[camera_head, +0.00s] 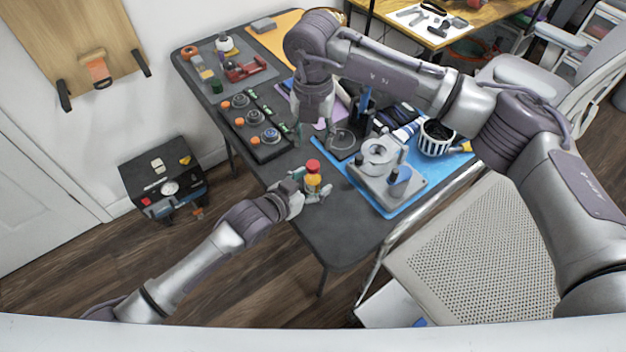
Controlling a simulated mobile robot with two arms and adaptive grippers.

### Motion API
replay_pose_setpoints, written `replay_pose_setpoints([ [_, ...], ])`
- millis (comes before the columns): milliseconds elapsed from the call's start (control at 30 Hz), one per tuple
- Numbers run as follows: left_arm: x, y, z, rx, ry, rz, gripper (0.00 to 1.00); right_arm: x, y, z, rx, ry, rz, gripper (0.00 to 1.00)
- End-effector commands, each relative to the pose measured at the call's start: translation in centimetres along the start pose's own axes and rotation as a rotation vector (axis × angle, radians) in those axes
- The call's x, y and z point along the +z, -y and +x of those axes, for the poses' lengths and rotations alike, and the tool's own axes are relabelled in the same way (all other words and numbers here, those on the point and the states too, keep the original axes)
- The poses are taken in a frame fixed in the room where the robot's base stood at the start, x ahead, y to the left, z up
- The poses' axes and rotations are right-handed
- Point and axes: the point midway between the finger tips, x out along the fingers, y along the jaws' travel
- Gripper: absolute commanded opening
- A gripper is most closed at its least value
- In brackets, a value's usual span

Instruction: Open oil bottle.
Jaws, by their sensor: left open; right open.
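The oil bottle (312,182), yellow-orange with a red cap (312,166), stands upright near the front left edge of the dark table (345,235). My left gripper (317,194) is open low at the bottle, with its fingers near the bottle's base. Whether they touch it I cannot tell. My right gripper (325,132) points down, open and empty, behind the bottle and above it. The cap is on the bottle and apart from the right gripper.
A grey metal fixture (376,184) sits on a blue mat (420,198) right of the bottle. A black panel with round parts (254,126) lies to the left. A striped cup (435,145) stands at the right. The front tabletop is clear.

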Motion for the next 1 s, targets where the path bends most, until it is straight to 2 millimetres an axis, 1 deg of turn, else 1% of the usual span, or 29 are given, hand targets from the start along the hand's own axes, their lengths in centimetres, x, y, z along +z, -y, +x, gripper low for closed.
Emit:
replay_pose_setpoints([
  [33, -0.02, -0.02, 0.41, 0.000, 0.000, 0.000, 0.71, 0.00, 0.00, 0.00, 0.000, 0.000, 0.000, 0.50],
  [133, 0.01, -0.04, 0.79, 0.001, 0.001, 0.001, 0.71, -0.01, 0.00, 0.00, 0.000, 0.000, 0.000, 0.50],
  [400, 0.02, -0.04, 0.90, 0.001, 0.001, 0.001, 0.71, -0.01, 0.00, 0.00, 0.000, 0.000, 0.000, 0.50],
  [467, 0.02, -0.04, 0.89, 0.000, 0.001, 0.001, 0.63, -0.01, 0.00, 0.01, 0.000, 0.000, 0.000, 0.50],
  [500, 0.02, -0.03, 0.89, 0.000, 0.001, 0.001, 0.56, -0.01, 0.00, 0.01, 0.000, 0.000, 0.000, 0.50],
  [567, 0.02, -0.03, 0.89, 0.000, 0.001, 0.001, 0.46, -0.01, 0.00, 0.01, 0.000, 0.000, 0.000, 0.50],
  [600, 0.02, -0.03, 0.88, 0.000, 0.001, 0.001, 0.40, -0.01, 0.00, 0.00, 0.000, 0.000, 0.000, 0.50],
  [833, 0.02, -0.03, 0.87, 0.000, 0.001, 0.001, 0.01, -0.01, 0.00, 0.00, 0.000, 0.000, 0.000, 0.50],
  [867, 0.02, -0.02, 0.87, 0.000, 0.001, 0.001, 0.00, 0.00, 0.00, 0.00, 0.000, 0.000, 0.000, 0.50],
  [1000, 0.02, -0.02, 0.87, 0.000, 0.001, 0.001, 0.00, 0.00, 0.00, 0.00, 0.000, 0.000, 0.000, 0.50],
])
